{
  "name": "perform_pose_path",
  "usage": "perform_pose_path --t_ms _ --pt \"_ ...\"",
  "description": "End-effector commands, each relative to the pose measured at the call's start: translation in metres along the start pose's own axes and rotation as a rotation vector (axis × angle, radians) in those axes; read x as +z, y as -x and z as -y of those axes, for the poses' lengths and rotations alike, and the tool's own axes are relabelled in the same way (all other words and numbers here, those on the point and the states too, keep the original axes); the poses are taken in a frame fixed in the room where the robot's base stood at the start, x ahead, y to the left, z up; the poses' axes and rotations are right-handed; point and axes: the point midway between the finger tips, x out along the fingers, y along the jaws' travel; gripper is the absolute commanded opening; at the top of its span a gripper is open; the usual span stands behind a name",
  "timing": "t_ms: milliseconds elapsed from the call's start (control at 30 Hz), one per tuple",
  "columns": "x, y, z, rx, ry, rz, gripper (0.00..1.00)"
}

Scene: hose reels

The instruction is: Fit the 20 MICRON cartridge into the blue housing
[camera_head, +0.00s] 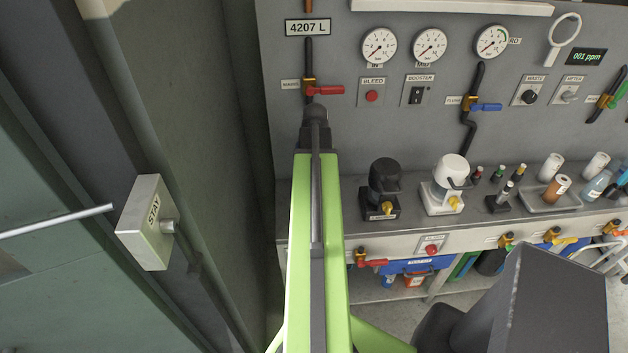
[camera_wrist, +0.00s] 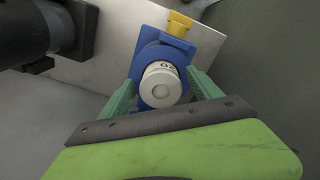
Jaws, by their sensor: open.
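In the wrist view the blue housing (camera_wrist: 147,58) has a round blue cup and a yellow tap (camera_wrist: 178,24). A white cartridge (camera_wrist: 161,86) with dark print stands in its round opening, end cap towards the camera. The print is only partly visible and I cannot read it surely as 20 MICRON. I cannot tell how deep the cartridge sits. My gripper (camera_wrist: 163,80) is open, with one green finger on each side of the cartridge and housing. In the head view my arm hides the gripper and the blue housing.
A black housing (camera_head: 384,180) and a white housing (camera_head: 450,178) stand on the bench to the right of my arm. A red-handled valve (camera_head: 325,90) is on the panel above.

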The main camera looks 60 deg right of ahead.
Motion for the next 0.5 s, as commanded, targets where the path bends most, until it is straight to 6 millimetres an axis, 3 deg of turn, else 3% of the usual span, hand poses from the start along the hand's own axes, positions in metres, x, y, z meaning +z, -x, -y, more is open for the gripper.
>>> perform_pose_path --t_ms 167,500 --pt "0.000 0.025 0.000 0.000 0.000 0.000 0.73" --pt "0.000 0.101 -0.001 0.000 -0.001 0.000 0.73"
